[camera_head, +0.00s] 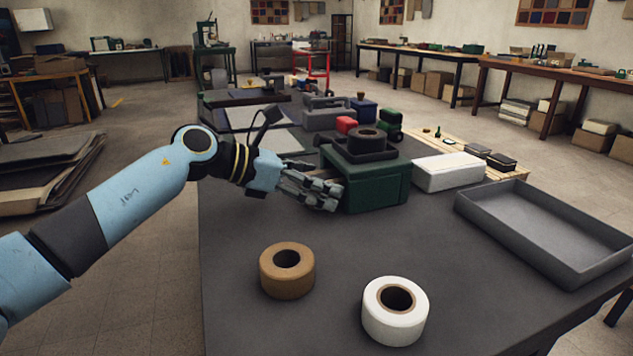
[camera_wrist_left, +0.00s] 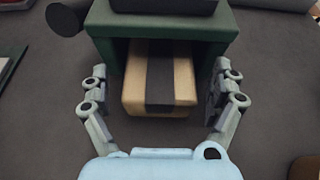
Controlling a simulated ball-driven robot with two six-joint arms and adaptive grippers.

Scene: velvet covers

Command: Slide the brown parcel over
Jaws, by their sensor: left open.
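A tan-brown parcel (camera_wrist_left: 133,82) with a dark band down its middle shows in the left wrist view. It sits in the open front of a green housing (camera_wrist_left: 103,25), its near end sticking out and its far end hidden inside. My left gripper (camera_head: 328,193) is low beside the housing's left side. In the left wrist view it is open (camera_wrist_left: 157,82), one finger on each side of the parcel, with visible gaps. My right gripper is not in view.
A dark tray with a black roll (camera_head: 367,139) sits on top of the housing. A brown tape roll (camera_head: 287,271) and a white roll (camera_head: 395,311) stand in front. A white box (camera_head: 447,172) and a grey tray (camera_head: 540,232) are on the right. Bare tabletop lies between.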

